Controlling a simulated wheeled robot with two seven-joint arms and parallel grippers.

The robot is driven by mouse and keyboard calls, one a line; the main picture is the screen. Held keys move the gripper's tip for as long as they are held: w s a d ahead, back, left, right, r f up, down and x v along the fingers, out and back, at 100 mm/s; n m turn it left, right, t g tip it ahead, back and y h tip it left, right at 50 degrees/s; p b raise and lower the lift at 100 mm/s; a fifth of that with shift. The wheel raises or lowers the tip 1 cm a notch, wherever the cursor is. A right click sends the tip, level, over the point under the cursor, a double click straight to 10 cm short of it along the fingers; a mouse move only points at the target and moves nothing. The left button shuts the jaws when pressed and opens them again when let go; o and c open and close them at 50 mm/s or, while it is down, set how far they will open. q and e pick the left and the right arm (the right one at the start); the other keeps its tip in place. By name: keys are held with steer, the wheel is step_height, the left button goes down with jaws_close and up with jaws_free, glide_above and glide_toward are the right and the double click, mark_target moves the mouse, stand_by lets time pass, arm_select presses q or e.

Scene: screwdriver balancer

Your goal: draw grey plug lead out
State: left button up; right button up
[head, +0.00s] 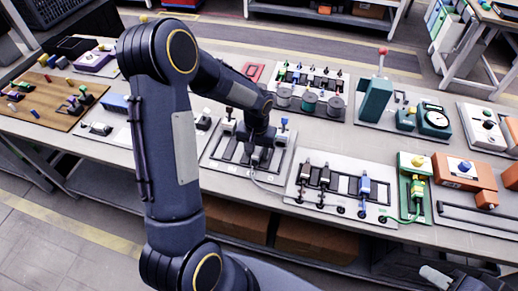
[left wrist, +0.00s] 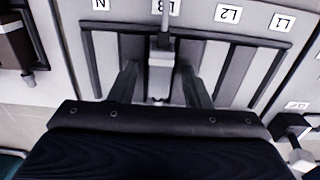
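The grey plug (left wrist: 160,75) sits in a slotted frame (left wrist: 270,75) on a light panel, at the slot marked L3. Its grey lead (left wrist: 166,25) runs away from it toward the top of the left wrist view. My left gripper (left wrist: 160,80) has its two fingers on either side of the plug, with narrow gaps visible. In the head view my left gripper (head: 255,153) is low over the panel (head: 220,162) and hides most of the plug. The lead (head: 266,187) runs right along the panel's front.
A blue-topped post (head: 283,125) stands close right of the left gripper. Bare table lies in narrow strips between the panels.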

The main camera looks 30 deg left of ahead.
arm_select(q)
steer(key=shift+r, duration=0.1)
steer(key=shift+r+p, duration=2.3)
steer(key=shift+r, duration=1.1)
